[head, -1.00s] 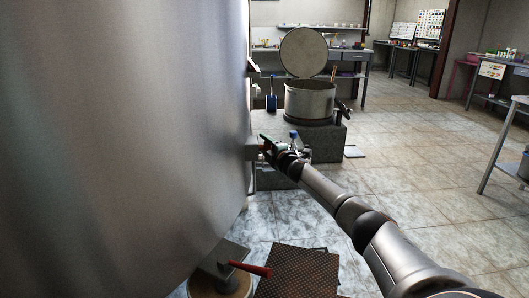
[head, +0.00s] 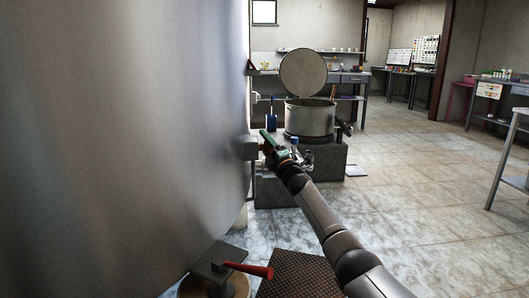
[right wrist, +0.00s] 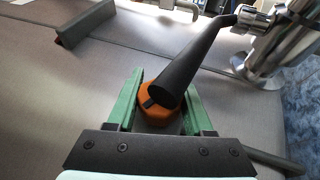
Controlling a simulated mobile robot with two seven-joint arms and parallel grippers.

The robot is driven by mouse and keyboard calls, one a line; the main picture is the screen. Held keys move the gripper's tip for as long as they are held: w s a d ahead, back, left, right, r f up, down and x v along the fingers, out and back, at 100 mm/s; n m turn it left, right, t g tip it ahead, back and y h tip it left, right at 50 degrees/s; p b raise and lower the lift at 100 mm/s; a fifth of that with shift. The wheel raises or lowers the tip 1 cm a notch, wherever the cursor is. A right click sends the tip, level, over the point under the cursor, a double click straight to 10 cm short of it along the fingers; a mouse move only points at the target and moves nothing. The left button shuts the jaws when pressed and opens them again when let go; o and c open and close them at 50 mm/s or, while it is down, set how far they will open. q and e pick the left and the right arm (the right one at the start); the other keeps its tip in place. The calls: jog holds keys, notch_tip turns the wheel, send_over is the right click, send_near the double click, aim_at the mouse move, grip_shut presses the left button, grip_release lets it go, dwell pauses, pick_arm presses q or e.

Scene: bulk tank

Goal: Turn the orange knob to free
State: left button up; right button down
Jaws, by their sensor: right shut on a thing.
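The orange knob (right wrist: 160,108) shows in the right wrist view, low on the grey metal tank wall, with a long black handle (right wrist: 188,70) pointing up and right across it. The green fingers of my right gripper (right wrist: 164,100) are on either side of the knob and are shut on it. In the head view my right gripper (head: 270,145) is at the right edge of the big steel tank (head: 120,130), and the knob is hidden there. The knob's marking cannot be read. My left gripper is not in view.
A chrome pipe fitting (right wrist: 272,45) is close on the right in the wrist view, and a dark bracket (right wrist: 84,35) is at upper left. In the head view a red lever (head: 250,269) is below, and a lidded pot (head: 310,118) stands behind.

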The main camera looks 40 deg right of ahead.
jog(key=shift+r+n+t, duration=0.1)
jog(key=shift+n+t, duration=0.2)
jog(key=shift+t, duration=0.4)
jog(key=shift+s+r, duration=0.1)
jog(key=shift+c, duration=1.6)
grip_release()
jog(key=shift+s+a, duration=0.1)
jog(key=shift+s, duration=0.05)
jog(key=shift+p+v, duration=0.7)
jog(key=shift+v, duration=0.35)
jog(key=p+v, duration=0.3)
jog(key=v, duration=0.7)
jog(key=shift+f, duration=0.2)
jog(key=shift+o, duration=0.2)
